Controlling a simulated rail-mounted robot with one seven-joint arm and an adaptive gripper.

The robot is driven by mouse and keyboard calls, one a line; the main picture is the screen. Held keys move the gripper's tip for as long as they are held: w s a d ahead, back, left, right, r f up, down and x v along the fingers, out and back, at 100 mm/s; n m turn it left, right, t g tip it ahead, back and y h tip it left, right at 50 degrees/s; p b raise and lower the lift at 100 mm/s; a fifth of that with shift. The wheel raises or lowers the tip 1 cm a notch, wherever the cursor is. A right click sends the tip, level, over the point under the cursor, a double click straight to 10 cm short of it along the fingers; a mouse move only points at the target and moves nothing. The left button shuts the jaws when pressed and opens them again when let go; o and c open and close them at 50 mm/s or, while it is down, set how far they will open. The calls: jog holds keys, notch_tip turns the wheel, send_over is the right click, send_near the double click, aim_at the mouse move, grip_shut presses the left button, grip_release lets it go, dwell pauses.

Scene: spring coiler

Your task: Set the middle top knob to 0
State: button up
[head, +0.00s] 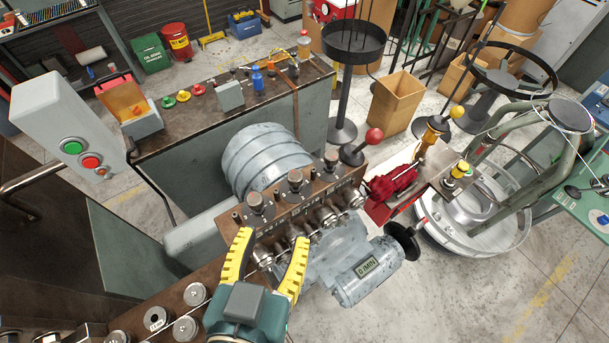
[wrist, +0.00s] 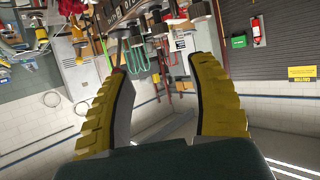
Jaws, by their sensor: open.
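The brown machine panel (head: 312,200) carries a row of three dark grey top knobs in the head view. The middle top knob (head: 295,180) stands between the left top knob (head: 255,200) and the right top knob (head: 331,160). Its setting is too small to read. My gripper (head: 272,238) is open and empty, with yellow fingers spread in front of the panel's lower left part, apart from the middle top knob. In the wrist view my gripper (wrist: 160,65) also shows open, with several knobs (wrist: 157,25) beyond the fingertips at the top edge. I cannot tell which knobs these are.
Several lower knobs (head: 327,218) line the panel's front. A grey motor with a 0/MIN display (head: 369,266) is to the right of my gripper. A ribbed grey drum (head: 262,158) stands behind the panel. A button box (head: 70,130) is at the left.

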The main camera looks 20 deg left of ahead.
aim_at(294, 178)
jog(key=p+x, duration=0.1)
jog(key=x, duration=1.5)
jog(key=shift+w+a+r, duration=0.1)
jog(key=shift+w+r, duration=0.05)
jog(key=shift+w, duration=0.05)
grip_shut()
